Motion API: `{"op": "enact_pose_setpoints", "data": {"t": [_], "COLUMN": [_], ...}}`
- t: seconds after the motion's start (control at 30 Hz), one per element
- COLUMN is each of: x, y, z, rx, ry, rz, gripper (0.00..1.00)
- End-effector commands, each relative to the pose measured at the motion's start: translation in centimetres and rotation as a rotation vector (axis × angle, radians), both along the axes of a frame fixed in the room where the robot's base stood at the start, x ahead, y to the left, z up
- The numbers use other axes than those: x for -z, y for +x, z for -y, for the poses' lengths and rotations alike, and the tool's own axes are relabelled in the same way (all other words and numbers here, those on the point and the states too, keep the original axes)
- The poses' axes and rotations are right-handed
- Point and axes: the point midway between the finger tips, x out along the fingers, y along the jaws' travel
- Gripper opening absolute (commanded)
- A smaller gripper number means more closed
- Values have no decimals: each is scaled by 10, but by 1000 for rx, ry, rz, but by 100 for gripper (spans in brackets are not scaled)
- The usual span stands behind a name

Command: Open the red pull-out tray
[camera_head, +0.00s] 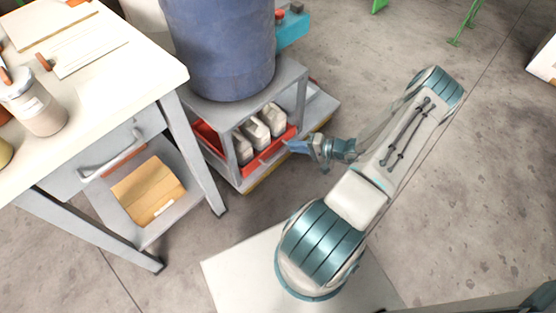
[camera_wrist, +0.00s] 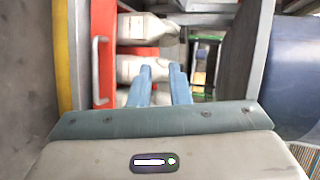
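The red pull-out tray (camera_head: 277,149) sits low in the grey stand under a blue barrel and holds several white bottles (camera_head: 257,130). In the wrist view, the tray's red front (camera_wrist: 107,57) carries a pale bar handle (camera_wrist: 97,70), left of my fingers. My gripper (camera_head: 291,146) is beside the right end of the tray front in the head view. In the wrist view, its two blue fingers (camera_wrist: 162,72) stand apart with nothing held between them. They point toward the bottles and are not around the handle. Whether they touch the tray cannot be told.
The blue barrel (camera_head: 218,45) stands on top of the grey stand (camera_head: 290,80). A workbench (camera_head: 110,85) with a handled drawer (camera_head: 110,160) and a cardboard box (camera_head: 148,190) below is at the left. Concrete floor (camera_head: 450,200) is open at the right.

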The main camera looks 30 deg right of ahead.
Motion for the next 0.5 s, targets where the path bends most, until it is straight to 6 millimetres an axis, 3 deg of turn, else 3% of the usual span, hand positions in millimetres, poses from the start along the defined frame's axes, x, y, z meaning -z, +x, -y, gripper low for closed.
{"op": "enact_pose_setpoints", "data": {"t": [0.03, 0.2, 0.33, 0.5], "x": [35, 101, 135, 154], "y": [-4, -11, -14, -16], "z": [5, 19, 25, 28], "rx": [65, 255, 359, 423], "ry": [26, 65, 77, 81], "rz": [16, 70, 93, 105], "gripper": [17, 17, 17, 17]}}
